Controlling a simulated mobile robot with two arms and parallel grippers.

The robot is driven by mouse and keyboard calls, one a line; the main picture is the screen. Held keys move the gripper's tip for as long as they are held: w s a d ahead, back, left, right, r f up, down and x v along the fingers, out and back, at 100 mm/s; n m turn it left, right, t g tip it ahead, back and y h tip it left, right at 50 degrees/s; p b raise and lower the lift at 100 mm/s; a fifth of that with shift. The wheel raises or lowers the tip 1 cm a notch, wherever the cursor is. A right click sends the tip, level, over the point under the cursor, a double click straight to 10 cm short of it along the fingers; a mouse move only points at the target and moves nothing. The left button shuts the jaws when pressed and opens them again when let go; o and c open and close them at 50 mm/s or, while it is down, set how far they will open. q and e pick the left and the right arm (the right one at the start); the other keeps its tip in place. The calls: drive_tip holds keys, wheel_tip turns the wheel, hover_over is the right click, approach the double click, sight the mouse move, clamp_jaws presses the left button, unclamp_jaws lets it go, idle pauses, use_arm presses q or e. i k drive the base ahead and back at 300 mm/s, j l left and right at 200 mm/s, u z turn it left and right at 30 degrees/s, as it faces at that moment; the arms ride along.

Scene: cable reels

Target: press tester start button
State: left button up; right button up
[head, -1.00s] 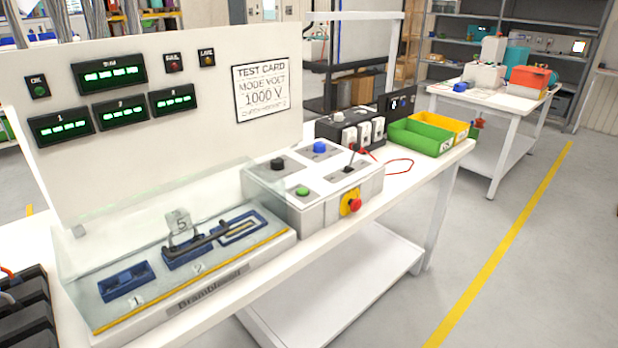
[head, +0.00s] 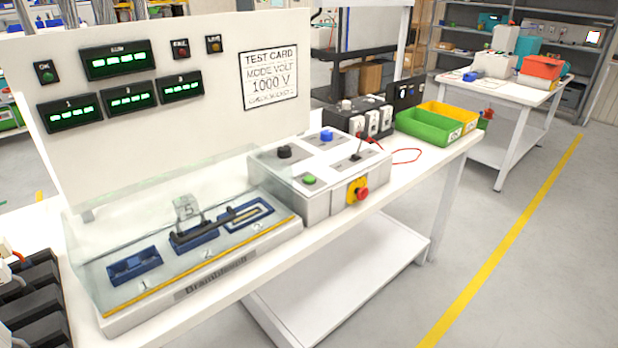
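The tester's grey control box (head: 318,203) stands on the white bench, right of the clear-covered test bed. On its top are a green button (head: 309,180) at the front left, a black knob (head: 284,152) at the back left, a blue button or knob (head: 326,136) at the back right and a black lever (head: 358,146) at the front right. A red emergency knob on a yellow plate (head: 361,193) is on its front face. The test bed (head: 190,262) has blue numbered slots under a clear cover; a black part lies at the middle slot. Neither gripper is in view.
The upright panel (head: 190,140) carries green displays and a card reading "TEST CARD MODE VOLT 1000 V". Green (head: 428,128) and yellow (head: 447,115) bins and a red cable (head: 406,155) lie right of the box. Black racks (head: 30,300) are at lower left. Floor at right is clear.

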sight(308, 179)
drive_tip(key=i+l+u, duration=0.1)
drive_tip(key=i+l, duration=0.15)
drive_tip(key=i+l+u, duration=0.15)
drive_tip(key=l, duration=0.2)
drive_tip(key=i+l+u, duration=0.1)
drive_tip(key=i+l, duration=0.15)
drive_tip(key=i+l+u, duration=0.15)
drive_tip(key=l, duration=0.3)
drive_tip(key=i+l+u, duration=0.1)
drive_tip(key=l, duration=0.25)
drive_tip(key=i+l+u, duration=0.15)
drive_tip(key=l, duration=0.25)
drive_tip(key=i+l+u, duration=0.1)
drive_tip(key=l, duration=0.3)
drive_tip(key=i+l+u, duration=0.15)
drive_tip(key=l, duration=0.25)
drive_tip(key=i, duration=0.1)
